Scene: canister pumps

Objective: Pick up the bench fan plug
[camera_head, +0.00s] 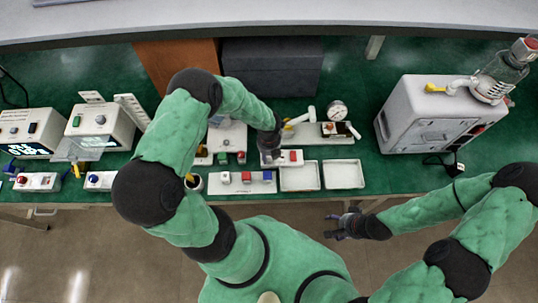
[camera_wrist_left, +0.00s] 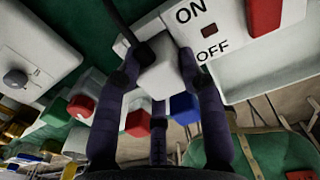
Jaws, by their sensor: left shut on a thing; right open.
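In the left wrist view the plug (camera_wrist_left: 160,80) is a white block with a black cable running up from its top. My left gripper (camera_wrist_left: 158,88) has its fingers on both sides of it, shut on it. The plug is right beside a white switch panel (camera_wrist_left: 222,62) marked ON and OFF with a red rocker; I cannot tell whether it is seated there or free. In the head view my left gripper (camera_head: 270,150) is over the bench by that panel (camera_head: 297,160), largely hiding the plug. My right gripper (camera_head: 343,226) is open and empty in front of the bench edge.
Two white trays (camera_head: 300,189) (camera_head: 343,186) lie at the bench's front edge. Left of them is a pale strip (camera_head: 232,190) with grey, red and blue blocks. A large white machine (camera_head: 408,110) stands at right, instrument boxes (camera_head: 100,125) at left.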

